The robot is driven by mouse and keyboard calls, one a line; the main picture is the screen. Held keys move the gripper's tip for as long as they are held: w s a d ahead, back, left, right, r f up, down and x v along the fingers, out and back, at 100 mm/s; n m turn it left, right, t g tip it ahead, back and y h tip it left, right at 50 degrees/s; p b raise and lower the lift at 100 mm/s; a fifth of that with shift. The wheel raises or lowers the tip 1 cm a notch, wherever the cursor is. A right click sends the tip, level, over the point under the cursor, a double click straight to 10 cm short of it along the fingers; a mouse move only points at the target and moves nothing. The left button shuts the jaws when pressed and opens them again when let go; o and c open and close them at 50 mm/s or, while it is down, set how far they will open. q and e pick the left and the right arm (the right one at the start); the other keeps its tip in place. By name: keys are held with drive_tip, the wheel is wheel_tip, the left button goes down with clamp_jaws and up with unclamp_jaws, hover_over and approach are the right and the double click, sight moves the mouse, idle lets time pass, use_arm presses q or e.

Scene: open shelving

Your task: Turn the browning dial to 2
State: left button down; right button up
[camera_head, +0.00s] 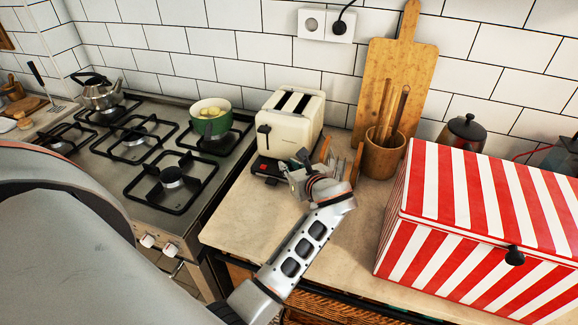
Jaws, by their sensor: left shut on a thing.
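The cream toaster (290,121) stands on the counter near the tiled wall, with two dark slots on top and a black lever (264,133) on its front. My left gripper (300,167) is at the lower right of the toaster's front face. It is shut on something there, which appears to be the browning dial. The dial and its numbers are hidden behind the gripper, so its setting cannot be read. My right gripper is not in view.
A wooden holder (355,165) stands close right of the gripper, beside a wooden utensil pot (382,153). A striped red and white box (480,225) fills the right. Left is the gas stove with a green pot (211,123). The counter front (240,215) is clear.

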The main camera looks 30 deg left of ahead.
use_arm(q)
drive_tip(key=c, duration=2.2)
unclamp_jaws()
